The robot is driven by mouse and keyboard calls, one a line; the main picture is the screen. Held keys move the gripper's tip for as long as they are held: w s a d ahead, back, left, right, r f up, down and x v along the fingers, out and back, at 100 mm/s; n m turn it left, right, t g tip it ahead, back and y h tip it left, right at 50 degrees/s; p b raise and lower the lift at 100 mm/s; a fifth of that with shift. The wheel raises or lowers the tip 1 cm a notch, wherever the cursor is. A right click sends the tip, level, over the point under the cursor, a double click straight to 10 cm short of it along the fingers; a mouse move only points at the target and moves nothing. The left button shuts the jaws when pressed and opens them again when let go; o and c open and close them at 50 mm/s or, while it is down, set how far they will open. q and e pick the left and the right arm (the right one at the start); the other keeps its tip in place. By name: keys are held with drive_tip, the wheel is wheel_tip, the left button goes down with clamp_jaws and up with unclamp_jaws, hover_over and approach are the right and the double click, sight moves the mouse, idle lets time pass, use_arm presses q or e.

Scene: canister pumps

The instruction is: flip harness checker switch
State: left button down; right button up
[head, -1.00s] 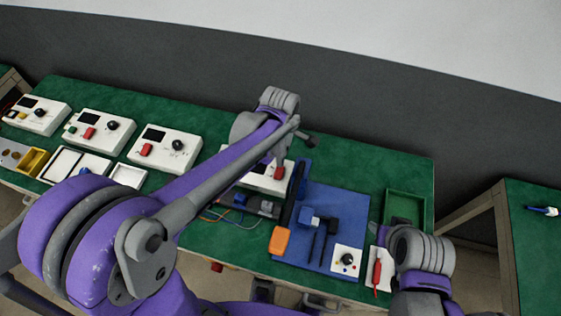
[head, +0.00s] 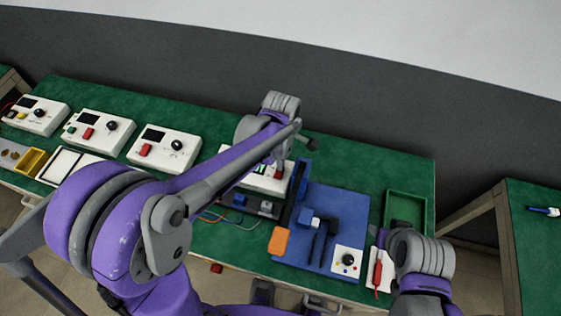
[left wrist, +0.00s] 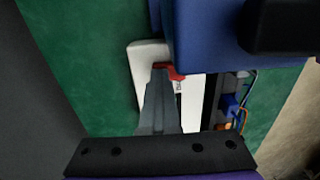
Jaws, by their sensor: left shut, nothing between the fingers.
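The harness checker (head: 255,180) is a white box on the green bench, partly hidden behind my left arm in the head view. It also shows in the left wrist view (left wrist: 148,58). Its red switch (head: 279,175) is at the box's right end; in the left wrist view the red switch (left wrist: 176,73) shows just beside the fingertips. My left gripper (head: 281,163) is shut and empty, pointing down at the switch. It also shows in the left wrist view (left wrist: 161,72). Whether the fingers touch the switch I cannot tell. My right gripper's fingers do not show.
A blue board (head: 335,215) with a blue-and-black fixture stands right of the checker. An orange block (head: 279,240) lies at its left edge. Wires and a grey connector strip (head: 265,206) lie before the checker. A green tray (head: 405,207) and red screwdriver (head: 377,270) are further right.

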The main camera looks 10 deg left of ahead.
use_arm(q)
drive_tip(key=shift+s+f, duration=0.1)
drive_tip(key=shift+s, duration=0.35)
drive_tip(key=shift+s+r, duration=0.25)
drive_tip(key=shift+s, duration=0.15)
drive_tip(key=shift+w, duration=0.1)
